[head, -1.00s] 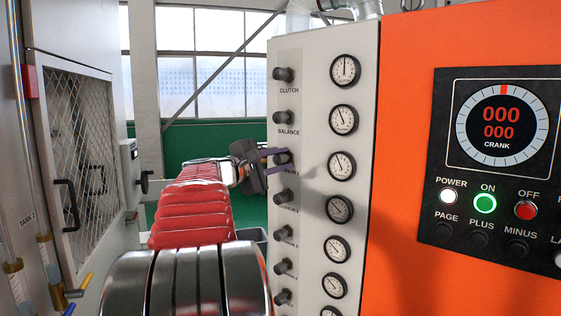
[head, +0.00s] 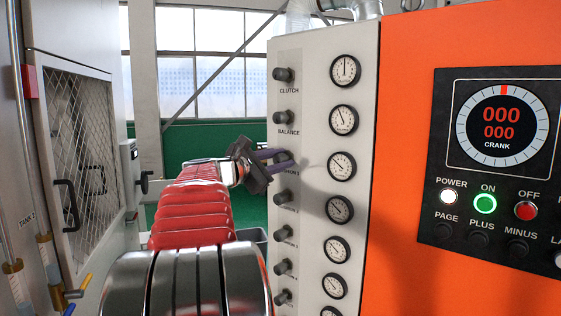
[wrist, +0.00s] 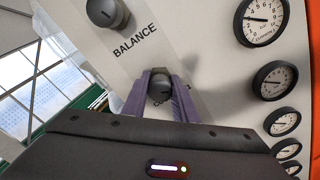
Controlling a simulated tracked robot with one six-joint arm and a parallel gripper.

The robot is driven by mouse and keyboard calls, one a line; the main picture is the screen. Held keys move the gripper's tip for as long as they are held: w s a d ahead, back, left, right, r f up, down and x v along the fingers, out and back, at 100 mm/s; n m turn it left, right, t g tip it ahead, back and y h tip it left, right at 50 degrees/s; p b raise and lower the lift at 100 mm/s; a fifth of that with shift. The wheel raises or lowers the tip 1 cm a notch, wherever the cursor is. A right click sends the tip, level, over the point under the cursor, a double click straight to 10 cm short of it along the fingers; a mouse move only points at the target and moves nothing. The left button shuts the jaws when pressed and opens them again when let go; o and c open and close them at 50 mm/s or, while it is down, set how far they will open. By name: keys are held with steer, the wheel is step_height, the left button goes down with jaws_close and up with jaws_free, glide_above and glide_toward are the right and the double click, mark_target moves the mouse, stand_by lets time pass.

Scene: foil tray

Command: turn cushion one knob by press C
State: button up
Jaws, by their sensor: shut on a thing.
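The cushion 1 knob (wrist: 160,88) is a dark round knob on the pale panel, third down in its column, below the balance knob. Its label is partly covered in the head view, with only its end legible. My gripper (head: 280,155) reaches it from the left. In the wrist view its two purple fingers (wrist: 160,94) stand on either side of the knob and are shut on it. The gripper body is tilted in the head view. The gauge beside the knob (head: 342,166) has its needle pointing to the upper left.
The clutch knob (head: 283,74) and balance knob (head: 282,118) sit above, and more knobs lie below, such as this one (head: 285,197). A column of gauges runs alongside. An orange cabinet (head: 440,35) with a button panel is at right. A mesh-doored cabinet (head: 80,150) stands at left.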

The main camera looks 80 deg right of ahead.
steer(key=shift+s+f, duration=0.1)
steer(key=shift+f, duration=0.35)
steer(key=o, duration=1)
steer(key=shift+r, duration=0.25)
steer(key=shift+o, duration=0.2)
steer(key=v, duration=1.3)
steer(key=shift+w+a, duration=0.3)
